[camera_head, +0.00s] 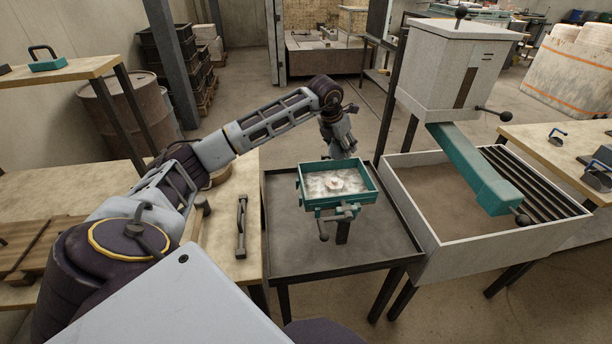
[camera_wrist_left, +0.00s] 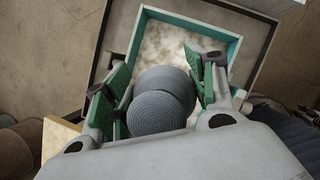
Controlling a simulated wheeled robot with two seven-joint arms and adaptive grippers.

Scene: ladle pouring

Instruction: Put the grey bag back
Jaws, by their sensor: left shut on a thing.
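My left gripper (camera_head: 345,150) is above the far right side of a teal-framed box (camera_head: 340,203) with pale, powdery mottled contents. In the left wrist view the green-padded fingers of my left gripper (camera_wrist_left: 160,95) are shut on the grey bag (camera_wrist_left: 157,103), a rounded dark grey thing with fine rings. The teal box (camera_wrist_left: 232,52) lies behind and below it in that view. In the head view I cannot clearly make out the bag at the gripper. My right gripper is not in view.
The teal box stands on a clamp over a dark grey table (camera_head: 285,235). To the right are a sand-filled bin (camera_head: 440,195) and a pale hopper with a teal chute (camera_head: 470,165). At left, a wooden bench (camera_head: 80,180) holds a dark handled tool (camera_head: 240,228).

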